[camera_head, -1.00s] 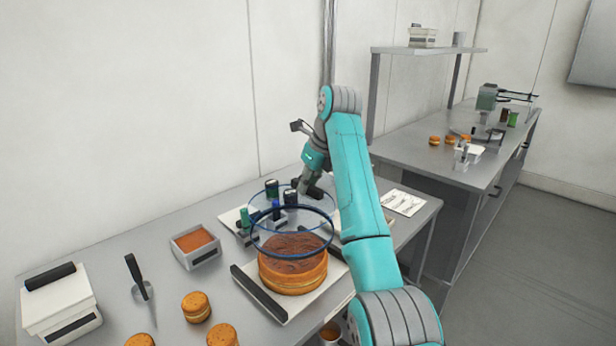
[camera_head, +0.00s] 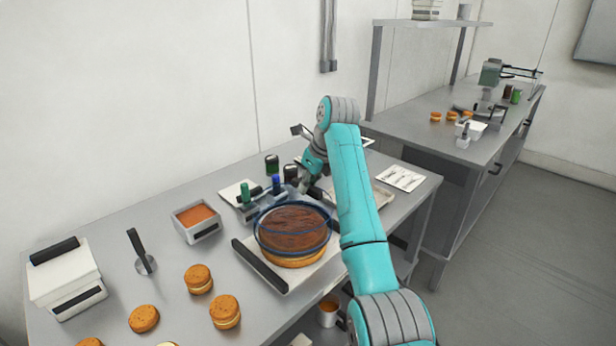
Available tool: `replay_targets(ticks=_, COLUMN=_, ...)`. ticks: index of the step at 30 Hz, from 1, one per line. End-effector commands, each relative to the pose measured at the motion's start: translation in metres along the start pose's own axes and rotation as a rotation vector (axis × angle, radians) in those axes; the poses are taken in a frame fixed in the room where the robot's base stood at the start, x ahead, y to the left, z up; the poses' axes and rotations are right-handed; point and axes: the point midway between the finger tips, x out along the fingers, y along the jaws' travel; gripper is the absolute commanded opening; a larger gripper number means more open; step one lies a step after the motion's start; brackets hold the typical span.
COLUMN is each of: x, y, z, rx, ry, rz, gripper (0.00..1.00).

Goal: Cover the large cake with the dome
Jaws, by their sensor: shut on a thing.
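The large cake (camera_head: 292,215), with a brown top and golden side, sits on a white tray (camera_head: 310,278) with a dark handle bar on its left. The clear dome, with a dark blue rim (camera_head: 293,253), is around the upper part of the cake. The cake's lower side shows below the rim. My gripper (camera_head: 303,187) is at the far side of the dome and shut on it; the exact grip is partly hidden by my wrist and small items behind.

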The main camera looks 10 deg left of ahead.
Motion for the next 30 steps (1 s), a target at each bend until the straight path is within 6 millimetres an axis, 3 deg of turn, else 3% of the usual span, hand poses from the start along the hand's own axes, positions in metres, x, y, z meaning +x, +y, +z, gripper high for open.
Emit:
replay_targets(ticks=18, x=0.042, y=0.000, z=-0.017, rx=0.000, ry=0.000, rz=0.000, gripper=0.00)
replay_targets(ticks=30, x=0.049, y=-0.001, z=-0.020, rx=0.000, ry=-0.002, rz=-0.001, gripper=0.00)
